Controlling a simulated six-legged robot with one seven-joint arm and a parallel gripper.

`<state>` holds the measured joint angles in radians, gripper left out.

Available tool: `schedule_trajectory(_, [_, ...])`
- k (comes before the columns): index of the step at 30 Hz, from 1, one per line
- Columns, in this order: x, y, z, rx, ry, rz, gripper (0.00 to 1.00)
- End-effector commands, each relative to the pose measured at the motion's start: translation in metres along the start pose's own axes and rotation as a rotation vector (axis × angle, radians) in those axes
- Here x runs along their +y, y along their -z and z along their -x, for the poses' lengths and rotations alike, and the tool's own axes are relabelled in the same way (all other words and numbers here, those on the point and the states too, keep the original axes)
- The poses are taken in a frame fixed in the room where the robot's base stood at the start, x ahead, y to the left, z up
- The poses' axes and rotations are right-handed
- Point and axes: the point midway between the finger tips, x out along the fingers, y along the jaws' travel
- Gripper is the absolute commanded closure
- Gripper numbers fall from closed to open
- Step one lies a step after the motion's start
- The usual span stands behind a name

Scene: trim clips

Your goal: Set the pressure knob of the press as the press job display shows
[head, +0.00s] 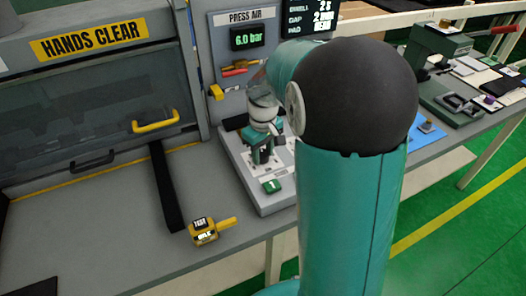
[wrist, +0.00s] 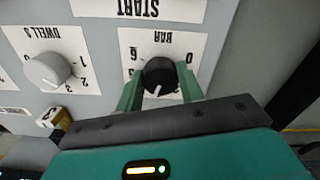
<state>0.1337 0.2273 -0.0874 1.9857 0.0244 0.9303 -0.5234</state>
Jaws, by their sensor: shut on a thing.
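The black pressure knob (wrist: 160,76) sits on a white BAR dial label (wrist: 167,42), upside down in the wrist view. Its white pointer line points toward the bottom of that picture, slightly left. My gripper (wrist: 160,88) has one green finger on each side of the knob, closed on it. In the head view my gripper (head: 262,152) reaches down to the control box (head: 268,205); the knob is hidden there. The press job display (head: 308,17) is cut off at the top; rows for dwell 2 s, gap 2 mm and a pad row show, but no pressure row.
A grey DWELL S knob (wrist: 47,72) is beside the pressure knob. The PRESS AIR readout (head: 248,37) shows 6.0 bar.

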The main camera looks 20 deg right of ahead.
Motion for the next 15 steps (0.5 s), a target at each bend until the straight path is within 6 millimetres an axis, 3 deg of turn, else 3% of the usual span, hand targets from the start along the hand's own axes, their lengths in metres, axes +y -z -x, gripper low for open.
schedule_trajectory(15, [-0.0016, 0.0013, 0.0009, 0.003, 0.0, -0.487, 0.85])
